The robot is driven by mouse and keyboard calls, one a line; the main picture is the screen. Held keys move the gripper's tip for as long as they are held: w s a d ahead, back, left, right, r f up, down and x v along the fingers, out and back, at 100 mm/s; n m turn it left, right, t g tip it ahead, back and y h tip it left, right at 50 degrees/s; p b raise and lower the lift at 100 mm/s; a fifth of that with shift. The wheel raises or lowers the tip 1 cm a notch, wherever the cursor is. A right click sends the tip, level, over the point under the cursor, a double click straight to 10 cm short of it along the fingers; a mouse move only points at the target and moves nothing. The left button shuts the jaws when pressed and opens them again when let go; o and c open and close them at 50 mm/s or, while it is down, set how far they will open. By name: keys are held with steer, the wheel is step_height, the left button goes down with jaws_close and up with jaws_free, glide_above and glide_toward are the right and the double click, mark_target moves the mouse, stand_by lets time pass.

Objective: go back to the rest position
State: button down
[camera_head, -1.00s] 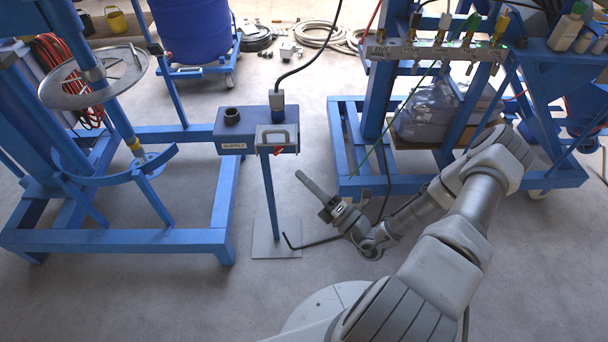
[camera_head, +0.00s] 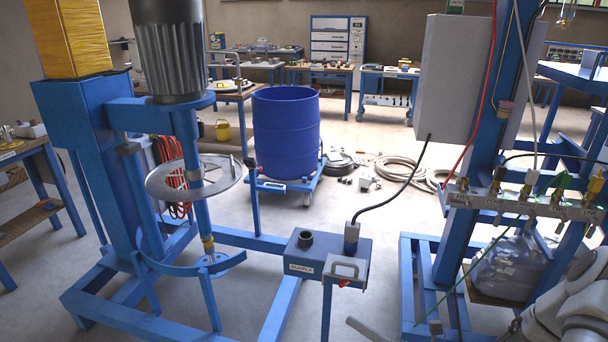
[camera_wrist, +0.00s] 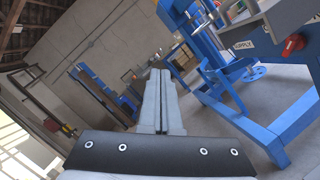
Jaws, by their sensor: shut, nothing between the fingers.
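My gripper (camera_wrist: 159,74) is shut and empty in the wrist view, its two grey fingers pressed together and pointing away from the camera. In the head view my arm shows only at the bottom right, and a small grey part of it shows at the bottom edge. The rest of the arm is below the picture. The blue supply box (camera_head: 330,257) on its post stands near the arm. In the wrist view its label and red switch (camera_wrist: 292,45) show at the top right, apart from the fingers.
The blue mixer frame (camera_head: 90,130) with its round grey disc stands at the left. A blue drum (camera_head: 286,132) sits on a cart behind. At the right is a blue rack with a valve manifold (camera_head: 520,203). Hoses (camera_head: 400,170) lie on the floor behind.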

steer(key=s+a+r+n+g+h, duration=0.2)
steer(key=s+r+n+g+h, duration=0.25)
steer(key=n+g, duration=0.4)
steer(key=s+a+r+n+g+h, duration=0.3)
steer(key=s+r+n+g, duration=0.25)
steer(key=n, duration=0.65)
steer(key=s+d+r+n+t+h, duration=0.2)
steer(key=d+r+n+t+h, duration=0.1)
steer(key=r+n+t+h, duration=0.1)
steer(key=s+d+r+n+t+h, duration=0.3)
steer(key=r+n+h, duration=0.3)
steer(key=r+n, duration=0.3)
steer(key=shift+d+r+t, duration=0.5)
steer(key=shift+r+t, duration=0.4)
steer(key=shift+s, duration=0.1)
stand_by(0.4)
